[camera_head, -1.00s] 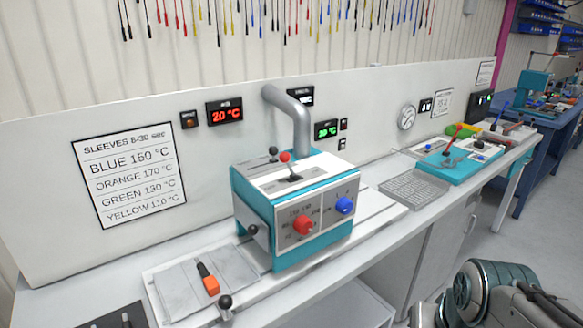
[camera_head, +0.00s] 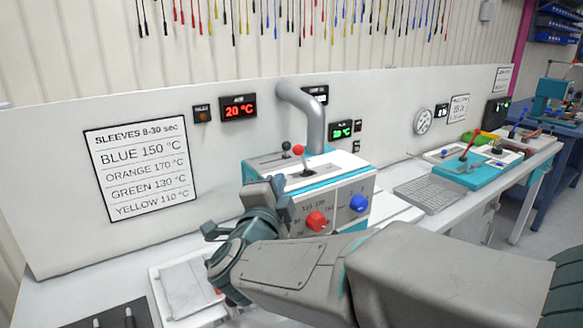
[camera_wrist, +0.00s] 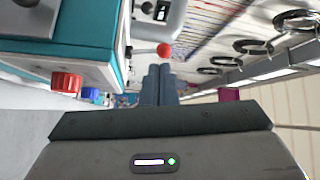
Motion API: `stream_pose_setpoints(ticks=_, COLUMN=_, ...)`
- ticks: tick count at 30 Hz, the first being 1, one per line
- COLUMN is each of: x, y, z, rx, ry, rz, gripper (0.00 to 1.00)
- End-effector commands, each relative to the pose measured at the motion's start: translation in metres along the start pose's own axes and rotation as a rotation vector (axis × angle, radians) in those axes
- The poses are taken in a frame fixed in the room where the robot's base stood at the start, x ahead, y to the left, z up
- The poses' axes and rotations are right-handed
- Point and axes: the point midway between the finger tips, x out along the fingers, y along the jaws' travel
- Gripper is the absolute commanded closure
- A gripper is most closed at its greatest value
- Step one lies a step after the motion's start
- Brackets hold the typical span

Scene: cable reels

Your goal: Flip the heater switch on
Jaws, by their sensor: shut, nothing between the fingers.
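The teal and white heater box (camera_head: 340,188) stands on the bench, with a red knob (camera_head: 316,221) and a blue knob (camera_head: 358,203) on its front. On its top are a lever with a red ball (camera_head: 298,150) and one with a black ball (camera_head: 286,145); I cannot tell which is the heater switch. My gripper (camera_head: 277,188) is shut and empty at the box's left front, hiding part of it. In the wrist view the shut fingers (camera_wrist: 159,72) appear close to a red-ball lever (camera_wrist: 163,50); contact is unclear. The red knob (camera_wrist: 66,82) is at left.
A grey pipe (camera_head: 312,120) rises behind the box. A red display (camera_head: 239,108) reads 20 °C, and a green display (camera_head: 341,130) is beside the pipe. A sleeve temperature sign (camera_head: 139,170) is at left. A pale tray (camera_head: 190,290) lies below my gripper. A perforated plate (camera_head: 428,193) lies right of the box.

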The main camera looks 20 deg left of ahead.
Motion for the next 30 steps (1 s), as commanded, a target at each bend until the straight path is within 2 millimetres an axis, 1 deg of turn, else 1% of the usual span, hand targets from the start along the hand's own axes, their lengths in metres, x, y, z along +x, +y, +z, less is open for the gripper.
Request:
stream_pose_setpoints(ticks=1, x=-0.010, y=0.001, z=0.011, rx=0.032, ry=0.037, rz=-0.009, gripper=1.00)
stream_pose_setpoints(ticks=6, x=-0.036, y=0.000, z=0.021, rx=0.105, ry=0.166, rz=-0.028, gripper=1.00)
stream_pose_setpoints(ticks=9, x=-0.044, y=0.000, z=0.023, rx=0.125, ry=0.205, rz=-0.034, gripper=1.00)
stream_pose_setpoints(ticks=12, x=-0.048, y=0.000, z=0.023, rx=0.132, ry=0.221, rz=-0.036, gripper=1.00)
stream_pose_setpoints(ticks=23, x=-0.045, y=-0.001, z=0.022, rx=0.131, ry=0.222, rz=-0.036, gripper=1.00)
stream_pose_setpoints(ticks=26, x=-0.036, y=-0.001, z=0.019, rx=0.129, ry=0.222, rz=-0.036, gripper=1.00)
stream_pose_setpoints(ticks=29, x=-0.020, y=-0.002, z=0.015, rx=0.128, ry=0.224, rz=-0.035, gripper=1.00)
stream_pose_setpoints(ticks=30, x=-0.012, y=-0.003, z=0.013, rx=0.129, ry=0.225, rz=-0.036, gripper=1.00)
